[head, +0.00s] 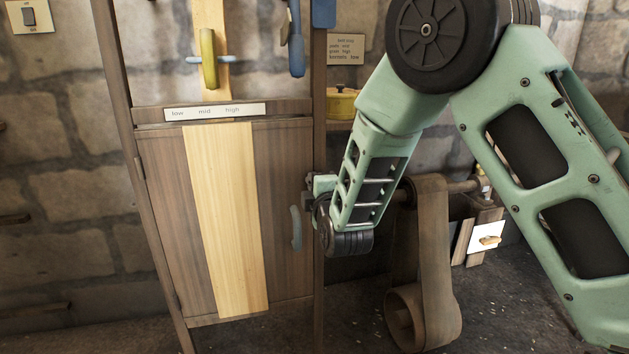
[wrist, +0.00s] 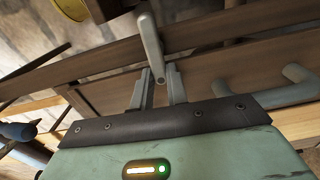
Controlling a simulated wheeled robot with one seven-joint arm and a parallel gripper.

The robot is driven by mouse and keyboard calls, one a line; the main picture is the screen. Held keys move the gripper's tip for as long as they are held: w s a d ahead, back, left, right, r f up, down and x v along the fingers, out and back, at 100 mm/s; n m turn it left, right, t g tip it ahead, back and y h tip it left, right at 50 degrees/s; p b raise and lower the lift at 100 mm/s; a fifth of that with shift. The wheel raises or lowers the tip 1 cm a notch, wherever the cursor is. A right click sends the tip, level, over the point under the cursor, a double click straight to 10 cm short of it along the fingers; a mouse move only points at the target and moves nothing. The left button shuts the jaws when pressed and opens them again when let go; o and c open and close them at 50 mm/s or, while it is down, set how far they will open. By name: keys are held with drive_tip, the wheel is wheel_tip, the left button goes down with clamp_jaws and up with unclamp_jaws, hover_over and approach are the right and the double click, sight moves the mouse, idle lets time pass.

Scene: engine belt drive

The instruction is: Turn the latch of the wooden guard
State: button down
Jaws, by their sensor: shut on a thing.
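The wooden guard (head: 283,165) is a brown plank door with a pale vertical strip, standing closed in its frame in the head view. Its grey curved handle (head: 296,228) is on the right side and also shows in the wrist view (wrist: 283,88). The latch (wrist: 149,40) is a grey lever on the frame board in the wrist view. My gripper (wrist: 158,78) is shut on the latch, with its fingers on either side of the lever's near end. In the head view my wrist is at the guard's right edge, and the latch is hidden there.
A brown belt (head: 433,260) on rollers hangs to the right of the guard, close to my arm. Above the guard are a low/mid/high label (head: 214,112) and a yellow lever (head: 208,58). A yellow pot (head: 342,103) sits on a shelf behind.

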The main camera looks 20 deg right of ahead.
drive_tip(key=shift+d+f, duration=0.1)
idle(0.5)
drive_tip(key=c, duration=1.4)
unclamp_jaws()
drive_tip(key=s+p, duration=0.2)
drive_tip(key=s, duration=0.3)
drive_tip(key=s+p, duration=0.2)
drive_tip(key=s, duration=0.3)
drive_tip(key=s+p, duration=0.2)
drive_tip(key=s, duration=0.3)
drive_tip(key=shift+r, duration=0.35)
drive_tip(key=shift+a+p, duration=0.2)
drive_tip(key=shift+p, duration=0.35)
drive_tip(key=shift+s+p, duration=0.15)
drive_tip(key=shift+p, duration=0.4)
